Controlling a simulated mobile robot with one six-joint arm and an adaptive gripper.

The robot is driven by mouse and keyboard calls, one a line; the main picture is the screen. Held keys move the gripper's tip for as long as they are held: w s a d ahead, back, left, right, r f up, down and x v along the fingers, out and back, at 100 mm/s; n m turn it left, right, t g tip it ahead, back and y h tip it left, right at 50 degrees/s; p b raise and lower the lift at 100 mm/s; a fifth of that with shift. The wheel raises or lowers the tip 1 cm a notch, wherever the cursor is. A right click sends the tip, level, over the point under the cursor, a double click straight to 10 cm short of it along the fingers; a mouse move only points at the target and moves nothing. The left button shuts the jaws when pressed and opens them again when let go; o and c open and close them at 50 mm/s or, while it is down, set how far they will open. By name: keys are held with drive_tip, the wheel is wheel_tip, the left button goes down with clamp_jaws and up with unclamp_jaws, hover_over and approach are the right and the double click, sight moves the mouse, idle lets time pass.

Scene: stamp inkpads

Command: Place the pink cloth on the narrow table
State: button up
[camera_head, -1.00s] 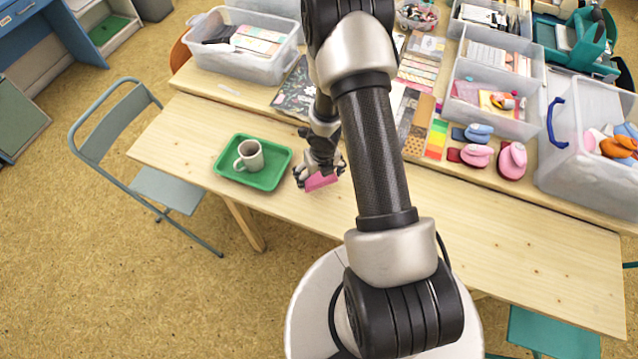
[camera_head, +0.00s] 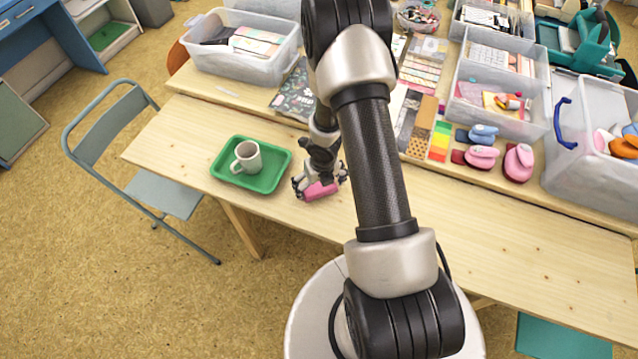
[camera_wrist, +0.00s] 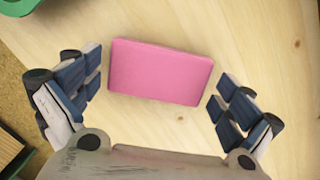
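The pink cloth (camera_head: 321,190) is a folded rectangular block. It lies on the pale wooden narrow table (camera_head: 490,248), to the right of a green tray. In the wrist view the pink cloth (camera_wrist: 160,72) is flat on the wood (camera_wrist: 235,40), between the fingers of my gripper (camera_wrist: 158,88). The fingers are spread, with a gap on each side of the cloth. In the head view my gripper (camera_head: 322,184) is low over the table and partly covers the cloth.
A green tray (camera_head: 223,174) with a grey mug (camera_head: 247,157) stands just left of the cloth. Behind are clear bins (camera_head: 262,68), paper sheets and pink punches (camera_head: 481,157). A folding chair (camera_head: 115,122) stands at left. The narrow table's right part is bare.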

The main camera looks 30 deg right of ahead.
drive_tip(key=shift+r, duration=0.1)
wheel_tip(320, 180, up, 12)
drive_tip(key=s+p, duration=0.2)
drive_tip(key=p, duration=0.7)
wheel_tip(320, 180, up, 26)
drive_tip(key=f+m+t+h, duration=0.1)
drive_tip(key=m+t+h, duration=0.15)
drive_tip(key=m, duration=1.45)
hover_over(321, 190)
drive_tip(key=s+a+r+m+y, duration=0.1)
drive_tip(key=s+a+r+m, duration=0.5)
drive_tip(key=s+m, duration=0.2)
drive_tip(key=s+a+r+m+y, duration=0.1)
drive_tip(key=s+a+r+m, duration=0.5)
drive_tip(key=s+m, duration=0.3)
drive_tip(key=shift+s+a+r+m+y, duration=0.15)
drive_tip(key=shift+s+r+m+y, duration=0.2)
drive_tip(key=shift+s, duration=0.25)
